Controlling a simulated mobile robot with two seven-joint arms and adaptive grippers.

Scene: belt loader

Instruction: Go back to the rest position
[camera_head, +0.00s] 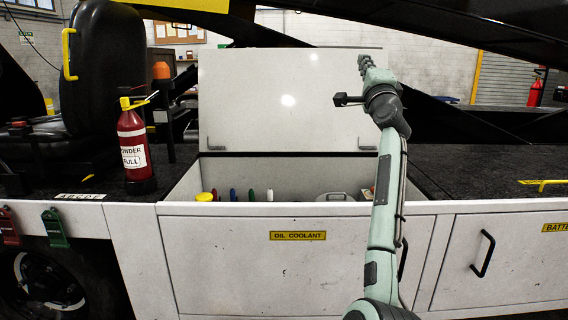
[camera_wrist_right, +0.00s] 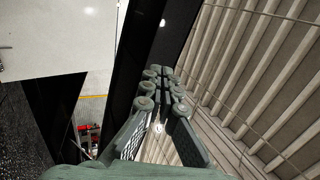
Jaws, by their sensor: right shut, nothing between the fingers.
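My right arm rises from the lower middle of the head view in front of the open bin. Its gripper (camera_head: 363,60) is up high, in front of the top right corner of the raised white lid (camera_head: 285,100). In the right wrist view the two fingers (camera_wrist_right: 166,76) meet at the tips, and nothing is between them. The right gripper is shut, empty and apart from the bin. The lid's edge shows at the upper left of the wrist view. My left gripper is in neither view.
The bin (camera_head: 245,255) marked OIL COOLANT stands open with several containers inside, including one with a yellow cap (camera_head: 204,197). A red fire extinguisher (camera_head: 134,150) stands left of it. A dark beam (camera_head: 430,35) crosses above the gripper. The closed battery door (camera_head: 505,265) is at right.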

